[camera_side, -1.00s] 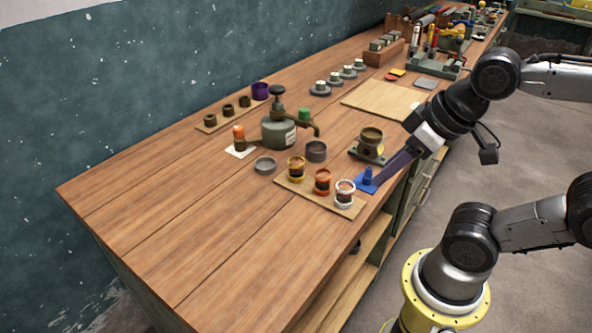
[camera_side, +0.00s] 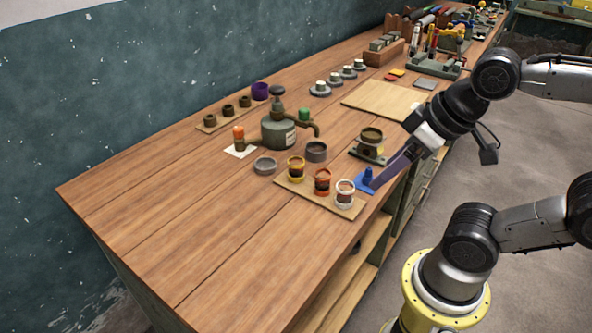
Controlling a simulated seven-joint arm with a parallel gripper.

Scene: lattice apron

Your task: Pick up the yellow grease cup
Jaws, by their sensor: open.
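The yellow grease cup (camera_side: 296,169) stands upright at the far left end of a thin wooden board (camera_side: 318,197) near the bench's front edge. An orange-red cup (camera_side: 322,182) and a white cup (camera_side: 345,192) stand in a row beside it on the same board. My gripper (camera_side: 385,177) reaches in from the right with long purple-grey fingers, low over the front edge by a blue piece (camera_side: 367,178). It is open, apart from the yellow cup and to its right. Whether it touches the blue piece I cannot tell.
A grey ring (camera_side: 265,166) and a grey cup (camera_side: 316,151) sit behind the board. A green-grey oil can (camera_side: 279,133) stands farther back, and a brass-topped fixture (camera_side: 371,142) is near my gripper. The bench's left front is clear.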

